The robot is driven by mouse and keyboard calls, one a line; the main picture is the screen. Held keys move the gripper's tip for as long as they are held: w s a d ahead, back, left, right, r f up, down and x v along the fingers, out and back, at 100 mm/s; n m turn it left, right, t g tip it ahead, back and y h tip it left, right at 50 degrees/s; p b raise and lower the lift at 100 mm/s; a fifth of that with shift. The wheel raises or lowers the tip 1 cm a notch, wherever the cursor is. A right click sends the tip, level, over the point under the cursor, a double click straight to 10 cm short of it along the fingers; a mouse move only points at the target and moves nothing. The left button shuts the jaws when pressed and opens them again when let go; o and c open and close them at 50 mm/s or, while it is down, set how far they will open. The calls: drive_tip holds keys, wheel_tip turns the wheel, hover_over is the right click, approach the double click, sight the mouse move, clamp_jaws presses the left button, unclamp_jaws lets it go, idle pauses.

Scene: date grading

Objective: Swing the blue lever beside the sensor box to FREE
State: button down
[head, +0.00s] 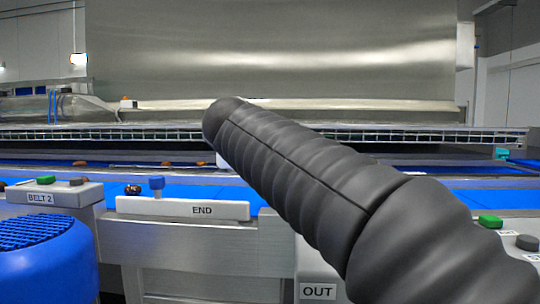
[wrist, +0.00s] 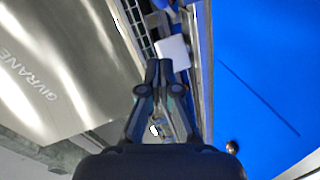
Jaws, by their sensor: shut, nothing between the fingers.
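My gripper (wrist: 159,68) shows in the wrist view with its two dark fingers together and nothing between them. Its tips are just short of a small white box (wrist: 173,52), which looks like the sensor box, at the edge of the blue belt; I cannot tell whether they touch it. A sliver of white that may be the same box (head: 221,161) shows beside my arm in the head view. I cannot make out the blue lever for certain in either view. My dark ribbed arm hides the gripper and much of the belt's far side in the head view.
A blue belt (head: 195,193) carries a few dates. A large steel housing (head: 270,50) stands behind.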

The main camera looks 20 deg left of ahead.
drive_tip(key=shift+a, duration=0.1)
drive_tip(key=x, duration=0.4)
drive_tip(key=d+p+x, duration=0.1)
drive_tip(key=x, duration=0.3)
drive_tip(key=d+x, duration=0.1)
drive_tip(key=x, duration=0.2)
drive_tip(key=shift+w+f+p, duration=0.25)
drive_tip(key=shift+w+p, duration=0.15)
drive_tip(key=shift+w, duration=0.2)
drive_tip(key=shift+w+d+f, duration=0.2)
drive_tip(key=shift+w+f, duration=0.1)
drive_tip(key=shift+w, duration=0.2)
drive_tip(key=shift+d, duration=0.2)
